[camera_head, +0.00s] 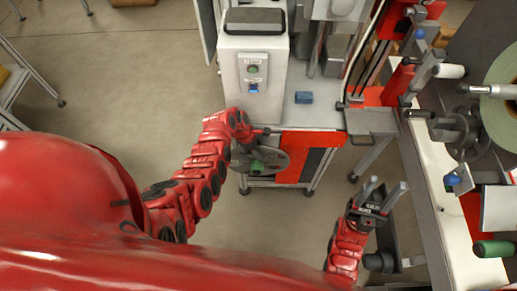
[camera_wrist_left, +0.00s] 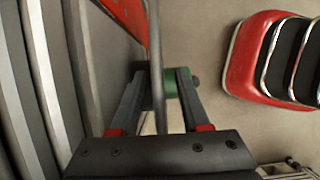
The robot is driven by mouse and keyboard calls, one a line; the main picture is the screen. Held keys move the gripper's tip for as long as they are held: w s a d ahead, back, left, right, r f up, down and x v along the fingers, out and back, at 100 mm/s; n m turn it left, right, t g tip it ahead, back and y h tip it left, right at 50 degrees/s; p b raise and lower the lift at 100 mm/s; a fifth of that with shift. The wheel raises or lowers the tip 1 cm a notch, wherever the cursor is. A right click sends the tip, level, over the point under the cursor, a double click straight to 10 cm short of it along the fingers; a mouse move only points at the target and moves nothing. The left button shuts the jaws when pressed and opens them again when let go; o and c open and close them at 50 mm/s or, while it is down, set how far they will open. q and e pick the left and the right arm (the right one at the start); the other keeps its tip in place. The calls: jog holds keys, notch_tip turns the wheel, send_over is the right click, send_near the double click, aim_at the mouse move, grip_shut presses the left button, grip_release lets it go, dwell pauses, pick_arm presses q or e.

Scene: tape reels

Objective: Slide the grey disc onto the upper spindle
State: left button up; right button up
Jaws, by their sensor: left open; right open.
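The grey disc (camera_head: 275,160) with a green hub (camera_head: 257,166) is in front of the cart in the head view, at the end of my left arm. My left gripper (camera_wrist_left: 165,75) is open, its two fingers on either side of the green hub (camera_wrist_left: 171,84) in the left wrist view; I cannot tell whether they touch it. In the head view the arm mostly hides this gripper. My right gripper (camera_head: 384,192) is open and empty, beside the machine. A metal shaft (camera_head: 490,90) and a dark spool (camera_head: 460,130) are on the machine; I cannot tell which spindle is the upper one.
A white box with buttons (camera_head: 253,75) and a small blue block (camera_head: 304,97) stand on the cart. A pale green reel (camera_head: 500,75) is on the machine at the right. A green handle (camera_head: 493,249) projects at lower right. Open floor (camera_head: 120,80) lies at the left.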

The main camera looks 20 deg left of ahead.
pick_arm(q)
jog(key=shift+c, duration=0.2)
grip_shut()
jog(key=shift+f, duration=0.1)
dwell(1.2)
